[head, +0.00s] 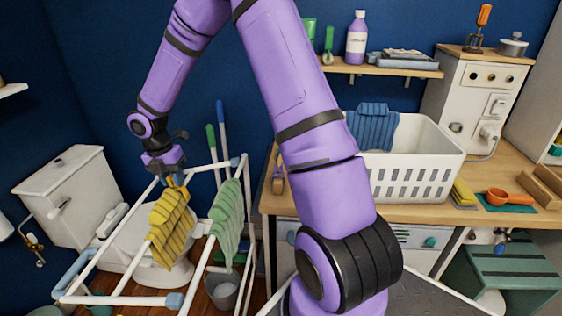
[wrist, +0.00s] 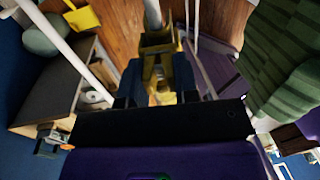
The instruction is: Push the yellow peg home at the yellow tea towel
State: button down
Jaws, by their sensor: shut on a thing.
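The yellow tea towel (head: 170,228) hangs over a white rail of the drying rack, left of centre in the head view. My gripper (head: 174,179) points down at the far, upper end of this towel. In the wrist view my gripper (wrist: 157,88) is shut on the yellow peg (wrist: 157,43), which lies between the dark fingers. The peg's far end meets the white rail (wrist: 152,14) there. I cannot tell how far the peg sits over the rail. In the head view the peg is mostly hidden by the fingers.
A green towel (head: 226,218) hangs on the neighbouring rail, close on the right; it also shows in the wrist view (wrist: 288,62). A toilet (head: 70,185) stands behind the rack. A white basket (head: 415,160) stands on the counter to the right. A bucket (head: 223,291) is below.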

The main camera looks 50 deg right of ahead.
jog(key=c, duration=0.8)
grip_release()
jog(key=shift+r, duration=0.15)
jog(key=shift+f, duration=0.2)
dwell(0.9)
jog(key=shift+s+d, duration=0.2)
jog(key=shift+s, duration=0.1)
dwell(0.7)
jog(key=shift+r, duration=0.1)
jog(key=shift+w+a+r, duration=0.1)
jog(key=shift+w+r, duration=0.05)
jog(key=shift+r, duration=1.15)
jog(key=shift+w+a+r, duration=0.1)
jog(key=shift+r, duration=1.15)
jog(key=shift+w+a+r, duration=0.1)
jog(key=shift+w+r, duration=0.05)
jog(key=shift+r, duration=1.15)
jog(key=shift+r, duration=0.1)
